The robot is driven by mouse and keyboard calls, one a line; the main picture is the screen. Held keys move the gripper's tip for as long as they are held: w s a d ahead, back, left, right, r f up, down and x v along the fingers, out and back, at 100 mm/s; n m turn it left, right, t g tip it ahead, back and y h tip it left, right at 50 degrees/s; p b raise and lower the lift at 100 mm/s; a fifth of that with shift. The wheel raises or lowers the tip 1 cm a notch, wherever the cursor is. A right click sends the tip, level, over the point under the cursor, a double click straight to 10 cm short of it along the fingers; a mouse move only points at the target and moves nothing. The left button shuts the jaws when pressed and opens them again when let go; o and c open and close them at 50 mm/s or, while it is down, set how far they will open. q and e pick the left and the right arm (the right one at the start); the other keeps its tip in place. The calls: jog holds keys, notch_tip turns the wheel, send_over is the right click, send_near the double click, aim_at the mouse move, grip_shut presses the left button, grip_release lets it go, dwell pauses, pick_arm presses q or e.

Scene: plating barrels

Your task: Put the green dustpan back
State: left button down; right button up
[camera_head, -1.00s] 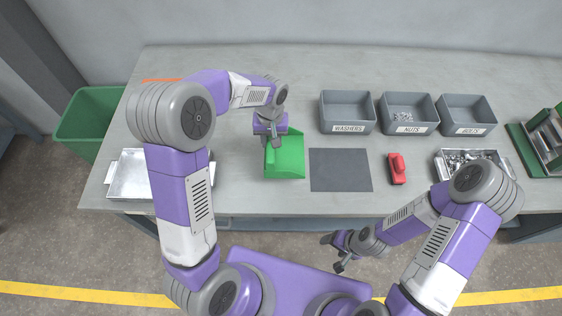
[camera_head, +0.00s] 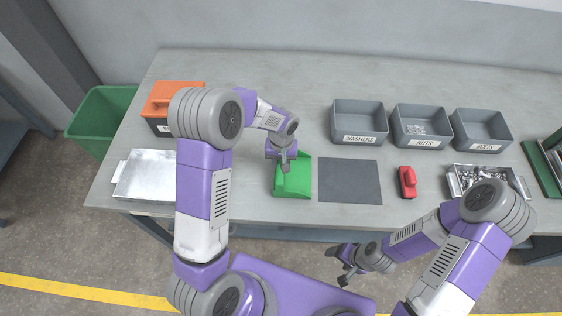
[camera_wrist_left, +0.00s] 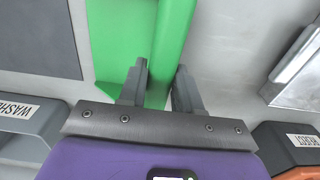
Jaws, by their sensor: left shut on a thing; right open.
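The green dustpan (camera_head: 293,182) is at the left of the dark grey mat on the workbench. My left gripper (camera_head: 284,162) is at its back left part and partly covers it. In the left wrist view, the dustpan (camera_wrist_left: 115,45) reaches between the two fingertips of my left gripper (camera_wrist_left: 161,70), which is shut on its raised green edge. Whether the dustpan rests on the bench or is slightly off it, I cannot tell. My right gripper (camera_head: 337,266) is open and empty in front of the bench.
The dark grey mat (camera_head: 350,182) is bare. Grey bins for washers (camera_head: 360,122), nuts (camera_head: 424,126) and bolts (camera_head: 482,130) stand behind. A red object (camera_head: 407,182), a metal parts tray (camera_head: 525,186), an empty metal tray (camera_head: 148,178) and an orange-topped box (camera_head: 173,97) are also on the bench.

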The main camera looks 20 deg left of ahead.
pick_arm(q)
jog(key=c, duration=0.8)
grip_release()
jog(key=shift+r, duration=0.35)
notch_tip(320, 180, up, 12)
jog(key=shift+f+p, duration=0.25)
jog(key=shift+p, duration=0.7)
